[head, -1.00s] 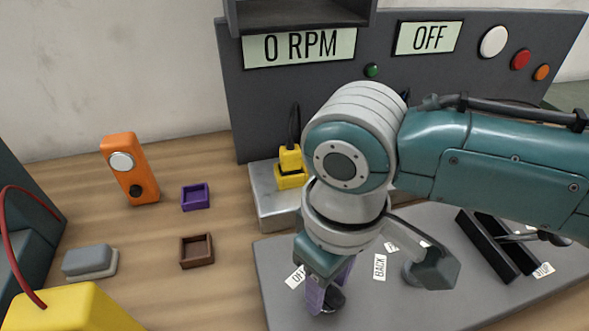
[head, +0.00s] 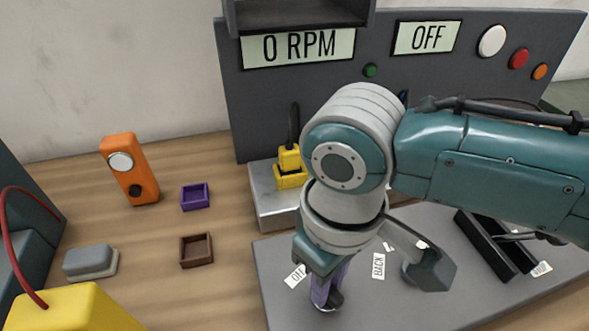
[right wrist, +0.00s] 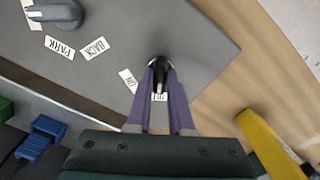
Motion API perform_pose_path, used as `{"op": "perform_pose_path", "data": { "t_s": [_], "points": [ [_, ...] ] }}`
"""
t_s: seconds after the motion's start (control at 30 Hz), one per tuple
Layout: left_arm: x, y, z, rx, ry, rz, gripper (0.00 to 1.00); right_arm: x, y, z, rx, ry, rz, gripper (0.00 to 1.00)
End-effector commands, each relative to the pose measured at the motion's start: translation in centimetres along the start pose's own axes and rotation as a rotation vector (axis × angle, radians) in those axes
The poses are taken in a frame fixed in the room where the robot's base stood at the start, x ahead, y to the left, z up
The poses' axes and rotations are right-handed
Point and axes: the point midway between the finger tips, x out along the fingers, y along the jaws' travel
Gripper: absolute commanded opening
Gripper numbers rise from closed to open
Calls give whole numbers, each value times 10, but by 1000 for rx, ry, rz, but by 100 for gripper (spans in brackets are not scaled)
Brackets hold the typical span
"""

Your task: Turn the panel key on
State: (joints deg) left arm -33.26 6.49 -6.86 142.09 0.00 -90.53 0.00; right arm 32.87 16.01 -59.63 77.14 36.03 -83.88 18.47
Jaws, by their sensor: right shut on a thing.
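The panel key (right wrist: 159,68) is a small black piece on the grey control plate (head: 275,255), near the plate's front left. My right gripper (right wrist: 160,80) has its purple fingers shut on the key from above. In the head view, the right gripper (head: 326,288) points down at the plate, with the key's dark lower part (head: 331,304) showing by the fingertips. A white label (head: 295,276) lies beside it. The fingers partly cover another label (right wrist: 159,97) in the wrist view. The upper display (head: 427,37) reads OFF. My left gripper is not in view.
A grey selector knob (right wrist: 55,14) with BACK and PARK labels stands on the same plate. Black pedals (head: 495,243) are at the right. A yellow plug (head: 290,168) sits on a metal block. An orange device (head: 130,168) and small trays stand left on the wooden table.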

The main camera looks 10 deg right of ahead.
Motion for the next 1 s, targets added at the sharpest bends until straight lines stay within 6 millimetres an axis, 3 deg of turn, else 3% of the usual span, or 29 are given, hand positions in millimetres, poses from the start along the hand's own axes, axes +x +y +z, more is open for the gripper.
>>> {"op": "perform_pose_path", "data": {
  "t_s": [0.27,0.6,1.0],
  "points": [
    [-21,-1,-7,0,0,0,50,-4,-1,0,156,-3,-3,0],
    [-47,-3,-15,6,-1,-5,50,-4,-1,1,470,-4,-4,0],
    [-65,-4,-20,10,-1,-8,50,-2,0,0,815,-2,-3,0]
  ]
}}
